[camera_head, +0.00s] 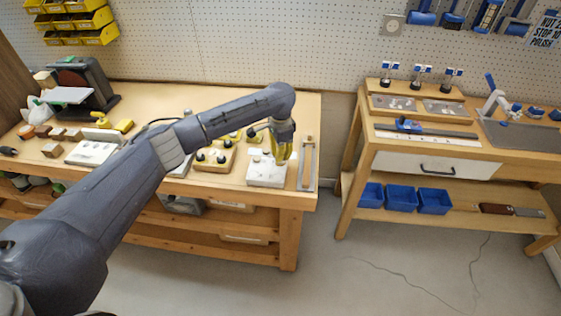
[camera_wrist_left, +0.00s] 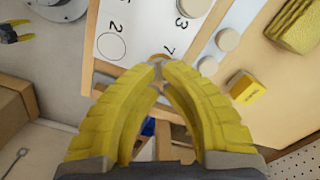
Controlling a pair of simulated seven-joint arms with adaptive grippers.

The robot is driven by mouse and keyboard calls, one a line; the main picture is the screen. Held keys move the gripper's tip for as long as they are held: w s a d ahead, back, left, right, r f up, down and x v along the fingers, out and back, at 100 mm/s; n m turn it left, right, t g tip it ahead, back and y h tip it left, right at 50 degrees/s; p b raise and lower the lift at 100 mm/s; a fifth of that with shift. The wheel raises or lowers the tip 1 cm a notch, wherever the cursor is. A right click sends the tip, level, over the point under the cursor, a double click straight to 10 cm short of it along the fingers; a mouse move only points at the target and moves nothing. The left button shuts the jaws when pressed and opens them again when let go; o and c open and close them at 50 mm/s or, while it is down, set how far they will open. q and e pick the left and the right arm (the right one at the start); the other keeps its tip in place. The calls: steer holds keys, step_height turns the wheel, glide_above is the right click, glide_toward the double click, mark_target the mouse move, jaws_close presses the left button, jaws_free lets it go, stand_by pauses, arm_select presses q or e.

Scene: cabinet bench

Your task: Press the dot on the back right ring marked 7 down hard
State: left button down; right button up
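A white board (camera_head: 266,175) lies near the right end of the left bench. In the left wrist view the board (camera_wrist_left: 140,25) carries printed numbers, including 2, 3 and 7, and an empty ring (camera_wrist_left: 111,46) beside the 2. My left gripper (camera_head: 283,160) points down over the board in the head view. I cannot tell whether the tips touch the board. My right gripper is not in view.
Pale round pieces (camera_wrist_left: 228,40) sit on a strip beside the board, near a small yellow block (camera_wrist_left: 247,88). A floor gap separates the benches.

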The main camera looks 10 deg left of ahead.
arm_select(q)
step_height(320, 180, up, 9)
steer(key=shift+r, duration=0.2)
stand_by(1.0)
stand_by(0.3)
